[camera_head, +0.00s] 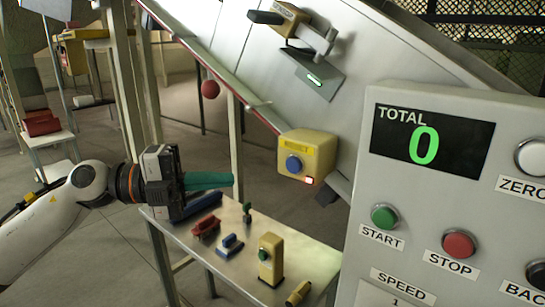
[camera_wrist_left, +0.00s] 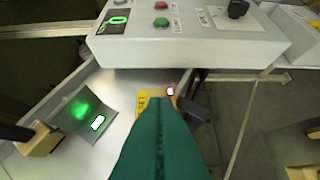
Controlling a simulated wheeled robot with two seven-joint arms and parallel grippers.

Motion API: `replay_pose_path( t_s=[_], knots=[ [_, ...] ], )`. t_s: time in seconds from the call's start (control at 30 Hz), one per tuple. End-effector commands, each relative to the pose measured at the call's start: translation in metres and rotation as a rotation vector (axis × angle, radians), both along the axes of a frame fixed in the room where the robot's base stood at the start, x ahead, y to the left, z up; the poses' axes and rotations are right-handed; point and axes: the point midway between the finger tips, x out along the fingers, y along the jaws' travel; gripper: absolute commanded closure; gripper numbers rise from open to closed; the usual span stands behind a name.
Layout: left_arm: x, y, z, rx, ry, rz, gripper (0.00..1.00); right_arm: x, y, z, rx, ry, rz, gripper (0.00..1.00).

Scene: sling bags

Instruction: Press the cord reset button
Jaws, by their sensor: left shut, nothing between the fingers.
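The yellow pull-cord box (camera_head: 315,148) is mounted on the grey side of the conveyor, with a blue button (camera_head: 293,165) on its face and a lit red-edged lamp (camera_head: 309,181) at its lower corner. A red cord (camera_head: 262,117) runs down to it. My left gripper (camera_head: 232,180), with green fingers, is shut and empty, left of the box and apart from it, pointing toward it. In the left wrist view the fingers (camera_wrist_left: 160,112) cover most of the box (camera_wrist_left: 143,100); its lamp (camera_wrist_left: 170,91) shows, the blue button is hidden. My right gripper is not in view.
A control panel (camera_head: 460,200) with START, STOP and a green 0 display stands at the right. A low table (camera_head: 225,250) with small devices is below my left gripper. A red ball (camera_head: 210,89) hangs by the conveyor. A sensor with bracket (camera_head: 290,25) sits above.

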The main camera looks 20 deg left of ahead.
Motion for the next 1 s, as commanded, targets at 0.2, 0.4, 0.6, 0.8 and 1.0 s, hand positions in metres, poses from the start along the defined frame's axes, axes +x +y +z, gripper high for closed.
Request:
replay_pose_path(
  t_s=[0.2,0.4,0.6,0.8,1.0],
  knots=[
    [0.015,-0.035,0.009,-0.005,-0.002,-0.005,1.0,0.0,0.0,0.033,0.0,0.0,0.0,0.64],
    [0.035,-0.064,0.007,-0.005,0.0,-0.003,1.0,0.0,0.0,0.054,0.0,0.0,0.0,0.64],
    [0.058,-0.071,0.004,-0.004,0.001,-0.002,1.0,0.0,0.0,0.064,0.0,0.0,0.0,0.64],
    [0.065,-0.073,0.001,-0.001,0.0,-0.001,1.0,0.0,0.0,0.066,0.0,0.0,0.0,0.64],
    [0.065,-0.073,0.0,0.0,0.0,-0.001,1.0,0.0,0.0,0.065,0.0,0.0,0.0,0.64]
  ],
)
